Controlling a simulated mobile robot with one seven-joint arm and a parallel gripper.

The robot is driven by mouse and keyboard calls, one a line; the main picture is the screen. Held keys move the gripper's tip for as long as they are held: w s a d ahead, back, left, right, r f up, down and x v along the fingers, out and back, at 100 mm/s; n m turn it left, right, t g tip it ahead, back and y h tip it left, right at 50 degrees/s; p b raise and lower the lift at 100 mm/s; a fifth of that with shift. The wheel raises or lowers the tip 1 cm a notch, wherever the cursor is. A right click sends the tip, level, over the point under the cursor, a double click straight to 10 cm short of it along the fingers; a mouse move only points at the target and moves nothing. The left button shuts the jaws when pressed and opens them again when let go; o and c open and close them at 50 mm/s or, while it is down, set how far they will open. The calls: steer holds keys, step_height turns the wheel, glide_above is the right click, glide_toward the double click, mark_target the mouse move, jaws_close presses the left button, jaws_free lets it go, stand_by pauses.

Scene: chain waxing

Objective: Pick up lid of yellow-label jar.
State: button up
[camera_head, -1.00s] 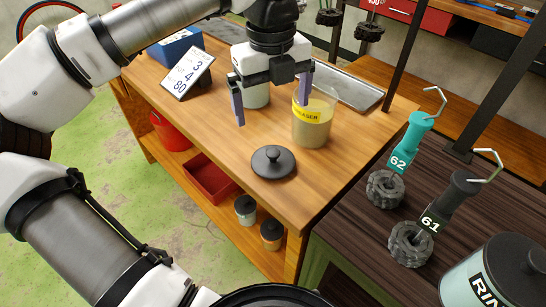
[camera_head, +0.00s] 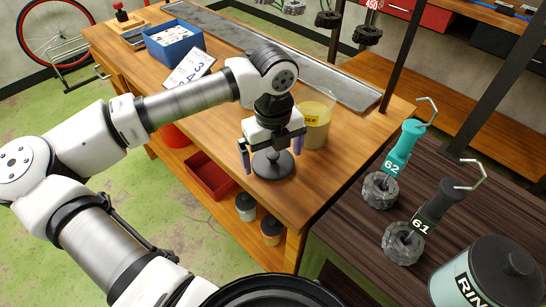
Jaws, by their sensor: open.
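The yellow-label jar (camera_head: 314,132) stands uncovered on the wooden bench, with pale contents. Part of it is hidden behind my gripper. A dark round lid (camera_head: 273,171) with a knob lies flat on the bench in front of the jar. My gripper (camera_head: 273,160) is over this lid, pointing down, with its purple-grey fingers open on the left and right of the knob. I cannot tell whether the fingers touch the lid.
A blue box (camera_head: 172,46) and a number card (camera_head: 189,68) stand farther back. A long metal tray (camera_head: 340,85) lies along the bench's far side. A dark side table holds chain tools 62 (camera_head: 404,147) and 61 (camera_head: 430,216) and a RINSE jar (camera_head: 470,290). Bare bench lies left of the lid.

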steer(key=shift+f, duration=0.25)
steer(key=c, duration=0.8)
steer(key=shift+r, duration=0.1)
